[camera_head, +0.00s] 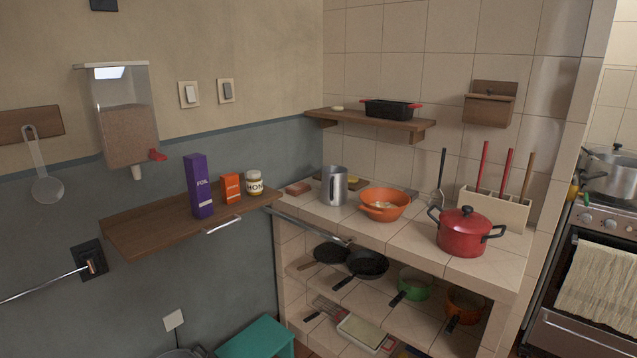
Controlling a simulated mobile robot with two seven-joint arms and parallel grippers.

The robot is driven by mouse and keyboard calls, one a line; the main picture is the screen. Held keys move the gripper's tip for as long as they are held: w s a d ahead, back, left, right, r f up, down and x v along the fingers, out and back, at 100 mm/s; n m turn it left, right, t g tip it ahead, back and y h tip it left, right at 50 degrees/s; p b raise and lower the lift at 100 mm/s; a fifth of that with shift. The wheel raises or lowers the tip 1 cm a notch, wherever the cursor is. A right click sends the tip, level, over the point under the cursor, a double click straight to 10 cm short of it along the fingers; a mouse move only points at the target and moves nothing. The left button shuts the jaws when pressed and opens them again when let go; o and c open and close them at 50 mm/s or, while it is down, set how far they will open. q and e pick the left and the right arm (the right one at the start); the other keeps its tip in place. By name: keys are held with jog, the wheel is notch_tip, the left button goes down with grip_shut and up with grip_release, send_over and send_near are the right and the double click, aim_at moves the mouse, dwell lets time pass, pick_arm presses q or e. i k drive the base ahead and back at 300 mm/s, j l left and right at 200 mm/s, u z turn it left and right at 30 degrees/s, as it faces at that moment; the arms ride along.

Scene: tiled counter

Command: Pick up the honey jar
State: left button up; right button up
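The honey jar (254,185) is a small white jar with a dark-lettered label that reads "HON". It stands upright near the right end of a brown wooden wall shelf (150,233). A small orange box (230,189) stands just left of it, and a tall purple box labelled "FOIL" (199,186) stands further left. Neither of my grippers shows in the head view, so their distance from the jar and what they hold cannot be seen.
To the right, a tiled counter holds a metal pitcher (334,185), an orange pot (384,204) and a red lidded pot (465,231). A dispenser (121,115) hangs above the shelf's left part. A metal rail (300,224) runs below the jar toward the counter.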

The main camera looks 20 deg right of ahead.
aim_at(253, 182)
jog(key=z, duration=0.3)
jog(key=u, duration=0.25)
jog(key=i+l+u, duration=0.15)
jog(key=u, duration=0.35)
jog(key=i+l+u, duration=0.25)
jog(key=u, duration=0.2)
jog(key=i+l, duration=0.05)
jog(key=i, duration=0.05)
